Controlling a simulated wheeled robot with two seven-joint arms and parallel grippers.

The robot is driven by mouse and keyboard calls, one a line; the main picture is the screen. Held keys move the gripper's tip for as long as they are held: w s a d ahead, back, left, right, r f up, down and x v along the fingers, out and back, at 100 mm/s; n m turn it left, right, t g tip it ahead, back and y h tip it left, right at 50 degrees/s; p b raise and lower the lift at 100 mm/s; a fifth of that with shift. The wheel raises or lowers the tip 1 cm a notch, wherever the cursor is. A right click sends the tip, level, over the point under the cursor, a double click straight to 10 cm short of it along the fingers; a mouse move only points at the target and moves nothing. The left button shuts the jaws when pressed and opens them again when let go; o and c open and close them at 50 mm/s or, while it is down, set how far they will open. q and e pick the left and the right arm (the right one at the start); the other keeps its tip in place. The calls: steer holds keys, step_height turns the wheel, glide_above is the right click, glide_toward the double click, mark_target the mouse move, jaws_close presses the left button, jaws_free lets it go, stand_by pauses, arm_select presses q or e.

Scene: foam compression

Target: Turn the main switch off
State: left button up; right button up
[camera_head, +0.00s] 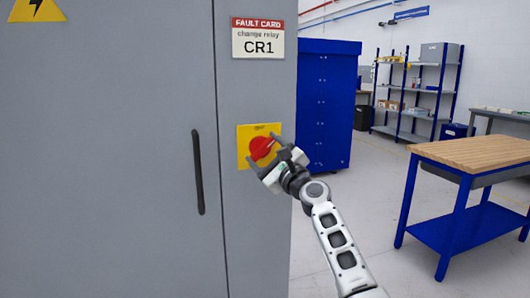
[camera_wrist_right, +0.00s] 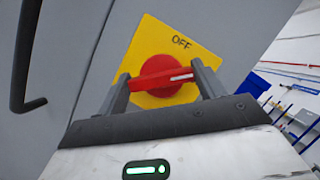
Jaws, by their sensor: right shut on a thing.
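The main switch is a red rotary knob (camera_head: 261,149) on a yellow plate (camera_head: 244,132) on the grey cabinet front. In the right wrist view the knob (camera_wrist_right: 158,70) has a white mark pointing to the right. The word OFF is printed on the yellow plate (camera_wrist_right: 150,37), above and to the right of the knob. My right gripper (camera_head: 264,151) is at the switch, with one finger on either side of the knob. It is shut on the knob; the fingers (camera_wrist_right: 163,85) also show in the wrist view. My left gripper is not in view.
The grey cabinet (camera_head: 105,150) has a black vertical handle (camera_head: 198,172) left of the switch. A fault card (camera_head: 258,38) reading CR1 is above. A blue cabinet (camera_head: 325,100) stands behind, and a wood-topped workbench (camera_head: 475,152) stands at right. Open floor lies between.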

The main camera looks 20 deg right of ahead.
steer(key=n+g, duration=0.1)
steer(key=n, duration=0.1)
steer(key=n+g+y+p, duration=0.1)
steer(key=n, duration=0.2)
steer(key=shift+n+y, duration=0.3)
steer(key=shift+n+g+p, duration=0.95)
steer(key=shift+n+g, duration=0.05)
steer(key=shift+n, duration=1.5)
steer(key=o, duration=1)
steer(key=shift+d, duration=0.1)
steer(key=b+v, duration=0.1)
steer(key=v, duration=0.7)
steer(key=b+v, duration=0.1)
steer(key=v, duration=0.7)
steer(key=shift+r, duration=0.2)
